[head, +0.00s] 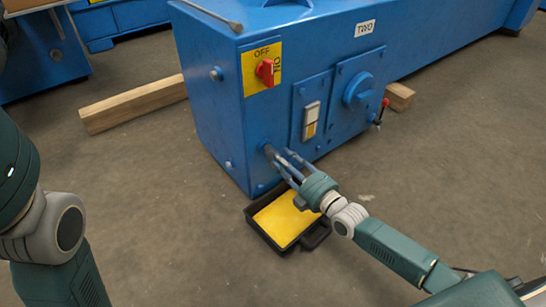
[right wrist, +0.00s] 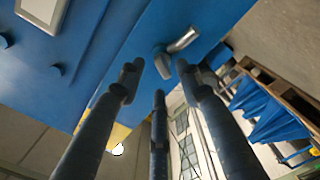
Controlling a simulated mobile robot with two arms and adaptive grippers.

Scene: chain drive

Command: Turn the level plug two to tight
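The blue machine marked TWO (head: 220,115) carries a bent grey metal fitting (head: 268,150) low on its front corner. The fitting shows as a bent metal piece in the right wrist view (right wrist: 181,41); I cannot tell for certain that it is level plug two. My right gripper (head: 288,160) reaches the fitting from the lower right. In the right wrist view its fingers (right wrist: 160,80) are spread, with the fitting just beyond or between the tips. I see no clear contact. How tight the plug is cannot be told. My left gripper is out of view.
A black tray with a yellow inside (head: 283,218) lies on the floor below the fitting. The machine also has a red switch (head: 266,71), a level window (head: 311,115) and a round blue cap (head: 358,90). A wooden beam (head: 135,104) lies left.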

